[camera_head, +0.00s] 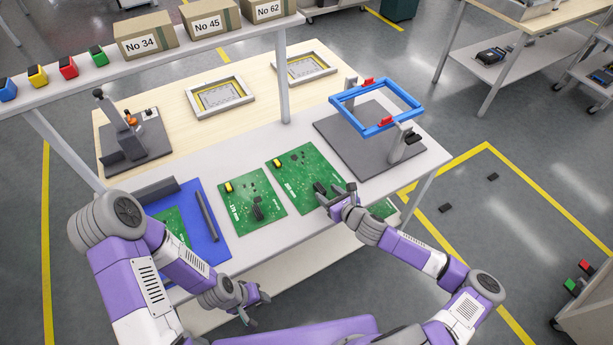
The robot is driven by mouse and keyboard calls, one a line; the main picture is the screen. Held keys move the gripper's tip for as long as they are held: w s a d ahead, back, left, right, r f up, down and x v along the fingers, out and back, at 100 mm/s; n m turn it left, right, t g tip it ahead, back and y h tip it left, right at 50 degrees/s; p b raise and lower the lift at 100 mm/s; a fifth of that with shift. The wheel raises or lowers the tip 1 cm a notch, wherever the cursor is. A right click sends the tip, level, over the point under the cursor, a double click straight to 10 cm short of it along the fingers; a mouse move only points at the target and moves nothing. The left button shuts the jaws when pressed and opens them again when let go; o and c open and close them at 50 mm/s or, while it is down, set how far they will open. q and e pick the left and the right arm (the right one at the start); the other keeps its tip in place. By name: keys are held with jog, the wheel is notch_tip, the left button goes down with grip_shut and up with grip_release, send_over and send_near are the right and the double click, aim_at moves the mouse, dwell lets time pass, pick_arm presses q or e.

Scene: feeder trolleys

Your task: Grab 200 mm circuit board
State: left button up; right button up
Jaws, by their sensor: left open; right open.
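Two green circuit boards lie flat side by side on the white table. The left circuit board (252,205) and the right circuit board (297,170) each have a yellow part and a white size label. The labels are too small to read surely; the right one may say 200 mm. My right gripper (335,190) is open at the right board's near right edge and covers part of it; I cannot tell whether it touches. My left gripper (259,309) is open and empty, low in front of the table's near edge, away from the boards.
A blue mat (216,240) with another green board (174,223) lies at the left, partly behind my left arm. A blue frame (375,128) stands on a grey fixture plate (340,135) at the right. A shelf with boxes (145,38) crosses the upper left.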

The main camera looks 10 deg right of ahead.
aim_at(321, 188)
jog(key=shift+x, duration=1.6)
jog(key=shift+c, duration=0.4)
grip_shut()
